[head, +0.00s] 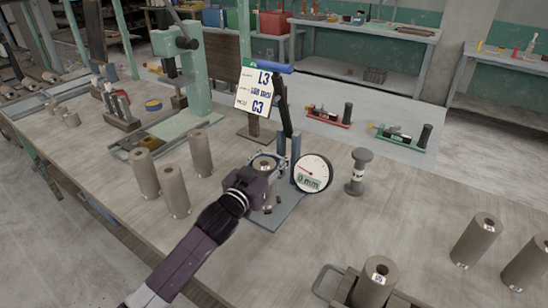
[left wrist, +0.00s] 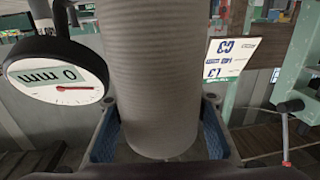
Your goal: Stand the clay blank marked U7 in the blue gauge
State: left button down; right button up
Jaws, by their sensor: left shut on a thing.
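My left gripper (head: 262,170) is shut on a grey-brown clay blank (head: 265,163), whose top shows between the fingers. The blank fills the middle of the left wrist view (left wrist: 155,75), upright between the blue finger pads. No mark is readable on it. The blue gauge (head: 277,217) has a flat base plate, an upright post and a round dial (head: 313,173) reading 0 mm. The held blank is over the base plate, close beside the post. I cannot tell whether its bottom touches the plate. The dial also shows in the left wrist view (left wrist: 55,75). My right gripper is out of view.
Three blanks (head: 175,192) stand left of my gripper, others (head: 476,240) at the right. One blank (head: 375,283) stands in a handled carrier at the front. A grey spool-shaped piece (head: 358,172) stands right of the dial. A lettered card (head: 257,90) is behind the gauge.

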pick_arm(q)
jog(key=c, duration=2.1)
grip_release()
jog(key=shift+f, duration=0.15)
jog(key=o, duration=0.9)
jog(key=v, duration=1.2)
jog(key=shift+a+r+b, duration=0.1)
jog(key=shift+r+b, duration=0.15)
jog(key=shift+b, duration=0.1)
